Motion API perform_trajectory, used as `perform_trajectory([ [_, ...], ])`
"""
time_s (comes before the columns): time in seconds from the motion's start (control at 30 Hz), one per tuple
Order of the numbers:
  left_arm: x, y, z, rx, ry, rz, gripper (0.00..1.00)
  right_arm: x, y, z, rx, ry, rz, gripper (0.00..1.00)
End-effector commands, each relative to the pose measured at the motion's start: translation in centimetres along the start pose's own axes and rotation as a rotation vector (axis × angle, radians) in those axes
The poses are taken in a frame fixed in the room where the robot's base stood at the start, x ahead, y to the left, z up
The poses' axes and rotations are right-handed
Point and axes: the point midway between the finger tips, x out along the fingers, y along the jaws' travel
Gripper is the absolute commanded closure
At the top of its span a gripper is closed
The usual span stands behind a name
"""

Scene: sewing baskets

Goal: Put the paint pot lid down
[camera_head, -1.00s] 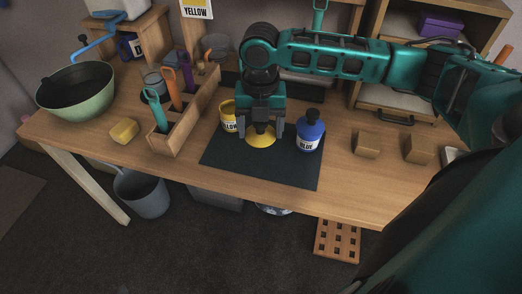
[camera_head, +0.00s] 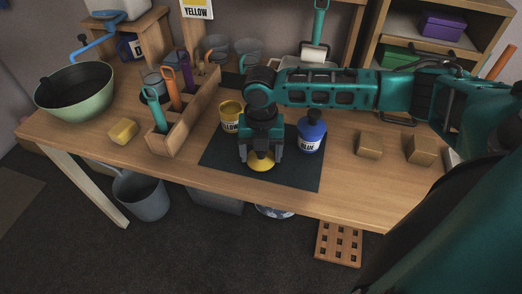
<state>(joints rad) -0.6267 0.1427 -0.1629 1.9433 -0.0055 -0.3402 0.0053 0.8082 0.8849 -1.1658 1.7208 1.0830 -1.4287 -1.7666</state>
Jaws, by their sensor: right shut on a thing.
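The yellow paint pot lid (camera_head: 261,164) is a yellow disc with a dark knob, at the front part of the dark mat (camera_head: 221,160). My right gripper (camera_head: 260,156) points down and is shut on it from above. I cannot tell whether the lid touches the mat. The yellow paint pot (camera_head: 230,123), labelled YELLOW, stands open behind and to the left of the gripper. The blue paint pot (camera_head: 310,136) stands with its dark-knobbed lid on, right of the gripper. My left gripper is not in view.
A wooden rack (camera_head: 184,127) with colored handles stands left of the mat. Wooden blocks (camera_head: 369,145) sit at the right. The mat's front right part is bare.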

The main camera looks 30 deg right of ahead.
Motion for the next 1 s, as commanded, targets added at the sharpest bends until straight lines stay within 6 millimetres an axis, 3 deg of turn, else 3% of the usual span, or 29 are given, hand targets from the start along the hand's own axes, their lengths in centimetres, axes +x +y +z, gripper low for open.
perform_trajectory([
  [0.03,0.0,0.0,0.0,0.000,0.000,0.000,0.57,0.2,0.0,0.0,0.000,0.001,-0.001,0.54],
  [0.07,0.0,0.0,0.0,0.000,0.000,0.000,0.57,0.2,0.0,0.0,0.000,0.001,-0.001,0.24],
  [0.3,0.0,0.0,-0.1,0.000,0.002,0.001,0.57,0.2,0.0,0.0,0.000,0.000,-0.001,0.01],
  [0.67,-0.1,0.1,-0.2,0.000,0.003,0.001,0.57,-0.7,0.0,0.1,0.000,-0.001,0.001,0.00],
  [1.0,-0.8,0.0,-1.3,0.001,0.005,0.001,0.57,-7.6,0.1,0.1,0.000,-0.002,0.003,0.00],
])
